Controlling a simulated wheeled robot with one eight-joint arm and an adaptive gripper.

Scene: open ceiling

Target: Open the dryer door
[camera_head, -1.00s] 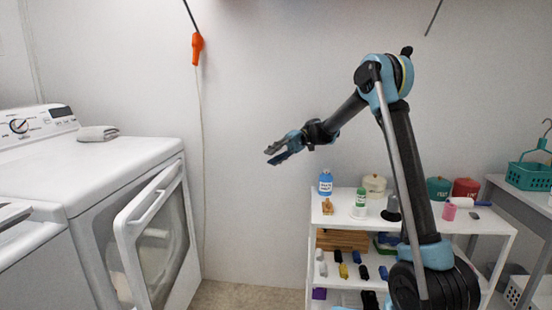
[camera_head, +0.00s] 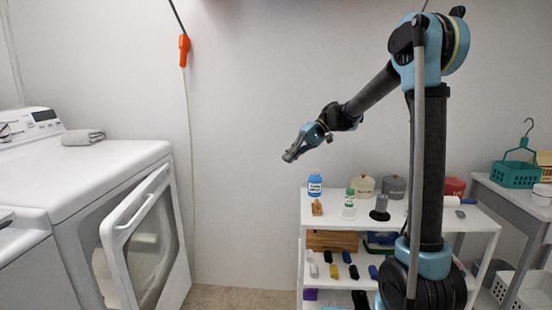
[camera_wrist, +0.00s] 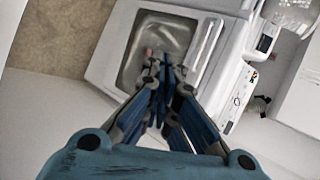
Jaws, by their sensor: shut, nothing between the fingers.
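The white dryer (camera_head: 105,175) stands at the left in the head view. Its door (camera_head: 143,245) is ajar, swung partly out from the front, with a gap showing at its left side. The door has a white frame, a long pale handle bar (camera_head: 138,207) and a dark window. My gripper (camera_head: 290,155) is shut and empty, in the air to the right of the door and clear of it. In the wrist view the shut fingers (camera_wrist: 160,65) overlap the picture of the door window (camera_wrist: 135,47), and the dryer's control panel (camera_wrist: 238,90) shows at the right.
A white shelf unit (camera_head: 275,215) with bottles, jars and brushes stands below and right of my gripper. A folded grey towel (camera_head: 83,137) lies on the dryer. An orange handle (camera_head: 184,50) hangs by the wall. Floor (camera_head: 215,297) shows between dryer and shelves.

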